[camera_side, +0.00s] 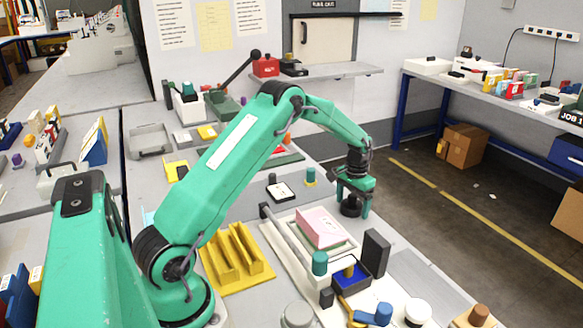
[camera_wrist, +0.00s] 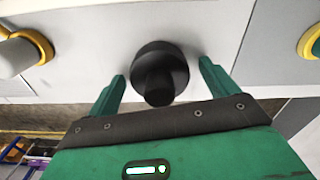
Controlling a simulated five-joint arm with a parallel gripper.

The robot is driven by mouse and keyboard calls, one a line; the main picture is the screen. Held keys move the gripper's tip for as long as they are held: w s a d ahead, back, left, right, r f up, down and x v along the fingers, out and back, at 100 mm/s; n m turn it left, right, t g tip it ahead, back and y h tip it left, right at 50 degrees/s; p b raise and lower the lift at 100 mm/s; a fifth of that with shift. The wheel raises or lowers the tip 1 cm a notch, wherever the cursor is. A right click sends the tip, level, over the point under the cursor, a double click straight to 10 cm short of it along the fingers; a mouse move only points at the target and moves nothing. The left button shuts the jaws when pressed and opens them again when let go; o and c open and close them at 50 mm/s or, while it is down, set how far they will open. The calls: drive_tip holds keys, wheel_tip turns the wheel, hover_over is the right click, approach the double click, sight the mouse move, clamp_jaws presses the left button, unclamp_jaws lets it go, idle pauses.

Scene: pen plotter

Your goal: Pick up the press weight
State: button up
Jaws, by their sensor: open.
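The press weight appears to be the black round piece with a narrower knob that shows in the wrist view (camera_wrist: 160,72). It stands on a pale grey surface. In the side view it is a small dark shape (camera_side: 350,207) low between my fingers. My gripper (camera_wrist: 162,70) is open, with one green finger on each side of the weight. A gap shows between each finger and the weight in the wrist view, so neither seems to touch it. In the side view my gripper (camera_side: 353,198) points down over the weight, partly hiding it.
A pink pad (camera_side: 320,227) lies on the plotter bed near my gripper. A dark upright block (camera_side: 375,253) and a blue tray (camera_side: 366,283) stand in front. A yellow rack (camera_side: 236,257) is left of the bed. A black-and-white square piece (camera_side: 280,191) lies left of my gripper.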

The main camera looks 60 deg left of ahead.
sight(354, 195)
drive_tip(key=shift+c, duration=0.5)
drive_tip(key=c, duration=1.5)
drive_tip(key=shift+w+r, duration=0.1)
drive_tip(key=shift+r, duration=0.05)
drive_tip(key=shift+c, duration=0.4)
drive_tip(key=shift+r, duration=0.15)
drive_tip(key=shift+r, duration=0.5)
wheel_tip(354, 195, up, 3)
drive_tip(key=shift+d+r, duration=0.1)
drive_tip(key=shift+d, duration=0.05)
drive_tip(key=s+d+r, duration=0.2)
drive_tip(key=d+r, duration=0.4)
drive_tip(key=d, duration=0.5)
drive_tip(key=shift+s+r, duration=0.25)
drive_tip(key=shift+s, duration=0.05)
